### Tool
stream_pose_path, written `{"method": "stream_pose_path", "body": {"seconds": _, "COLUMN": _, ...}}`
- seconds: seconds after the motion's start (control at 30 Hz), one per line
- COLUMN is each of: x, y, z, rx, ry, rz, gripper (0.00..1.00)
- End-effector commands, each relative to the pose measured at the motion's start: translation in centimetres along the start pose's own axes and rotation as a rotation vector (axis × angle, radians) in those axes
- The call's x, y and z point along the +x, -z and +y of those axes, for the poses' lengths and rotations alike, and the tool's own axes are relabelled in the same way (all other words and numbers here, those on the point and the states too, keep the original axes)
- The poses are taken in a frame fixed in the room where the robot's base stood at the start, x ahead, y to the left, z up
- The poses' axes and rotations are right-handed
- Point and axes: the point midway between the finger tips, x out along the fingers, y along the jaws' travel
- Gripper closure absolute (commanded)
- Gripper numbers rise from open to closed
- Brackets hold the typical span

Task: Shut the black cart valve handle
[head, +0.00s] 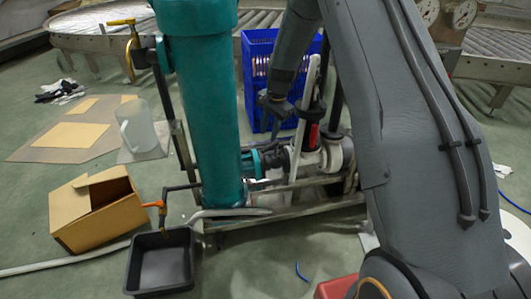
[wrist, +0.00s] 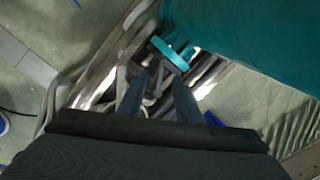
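A cart (head: 290,213) carries a tall teal cylinder (head: 207,110) and a pump with white and black pipe fittings (head: 305,158). A black fitting with a red band (head: 312,128) stands upright beside a white pipe. I cannot clearly pick out the black valve handle; it may be among these fittings or hidden behind my arm. My gripper (head: 274,128) points down just left of the red-banded fitting, above the pump. In the wrist view my gripper (wrist: 163,80) has its two fingers apart, with nothing clearly between them. A teal flange (wrist: 174,53) lies just beyond the tips.
An orange-handled valve (head: 153,204) is over a black tray (head: 160,262). A yellow-handled valve (head: 121,22) is at the upper left. A blue crate (head: 258,75) stands behind my gripper. An open cardboard box (head: 95,212) is on the left floor.

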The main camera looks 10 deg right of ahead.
Motion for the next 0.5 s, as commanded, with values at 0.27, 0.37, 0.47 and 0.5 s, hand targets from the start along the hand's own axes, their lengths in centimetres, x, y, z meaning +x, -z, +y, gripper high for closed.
{"method": "stream_pose_path", "body": {"seconds": 0.27, "x": 3.3, "y": 0.3, "z": -0.2, "rx": 0.013, "ry": 0.001, "rz": -0.001, "gripper": 0.68}}
{"method": "stream_pose_path", "body": {"seconds": 0.37, "x": 4.9, "y": 0.3, "z": -0.2, "rx": 0.012, "ry": 0.001, "rz": -0.001, "gripper": 0.68}}
{"method": "stream_pose_path", "body": {"seconds": 0.47, "x": 6.4, "y": 0.3, "z": -0.2, "rx": 0.012, "ry": 0.0, "rz": -0.001, "gripper": 0.68}}
{"method": "stream_pose_path", "body": {"seconds": 0.5, "x": 6.8, "y": 0.3, "z": -0.2, "rx": 0.011, "ry": 0.001, "rz": -0.001, "gripper": 0.68}}
